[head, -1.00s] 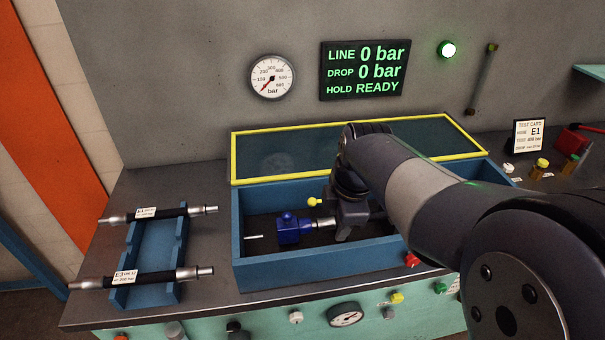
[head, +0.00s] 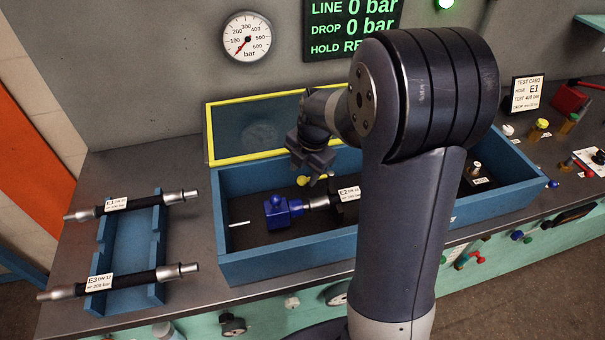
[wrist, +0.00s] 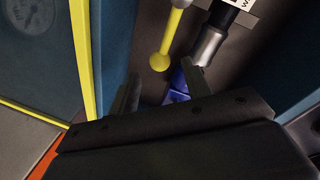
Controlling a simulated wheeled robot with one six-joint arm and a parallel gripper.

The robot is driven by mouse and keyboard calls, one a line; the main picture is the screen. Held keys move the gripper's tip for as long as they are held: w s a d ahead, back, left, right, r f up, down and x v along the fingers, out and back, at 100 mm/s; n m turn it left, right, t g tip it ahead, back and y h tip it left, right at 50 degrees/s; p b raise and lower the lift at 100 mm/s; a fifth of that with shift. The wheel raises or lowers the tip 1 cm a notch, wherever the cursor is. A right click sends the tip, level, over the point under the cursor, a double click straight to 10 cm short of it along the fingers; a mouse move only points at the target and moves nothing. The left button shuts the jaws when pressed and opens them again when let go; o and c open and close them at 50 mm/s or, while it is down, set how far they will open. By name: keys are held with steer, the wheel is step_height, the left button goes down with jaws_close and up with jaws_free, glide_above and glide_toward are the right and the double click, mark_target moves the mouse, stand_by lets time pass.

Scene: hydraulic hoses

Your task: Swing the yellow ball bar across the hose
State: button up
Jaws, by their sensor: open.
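The yellow ball bar (head: 303,181) is in the blue test box, its ball just under my gripper. In the wrist view the bar and its ball (wrist: 160,62) lie beside the hose end, ball towards my fingers. The hose (head: 347,194), labelled E2, lies in the box with its silver end at the blue valve block (head: 283,212). My arm hides the hose's right part. My gripper (head: 312,176) is open above the bar; in the wrist view its fingers (wrist: 162,88) are spread and empty, with the ball beyond their tips. Contact with the bar cannot be told.
The blue box's front wall (head: 300,258) and the raised yellow-framed lid (head: 212,140) bound the space. A blue rack (head: 130,245) with two hoses stands left. The panel (head: 352,28) reads 0 bar. A test card (head: 527,95) reads E1.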

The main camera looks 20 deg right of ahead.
steer(key=shift+w+a+f, duration=0.1)
steer(key=shift+w+f, duration=0.05)
steer(key=shift+f, duration=0.6)
steer(key=shift+w+a+f, duration=0.1)
steer(key=shift+f, duration=0.6)
jaws_close()
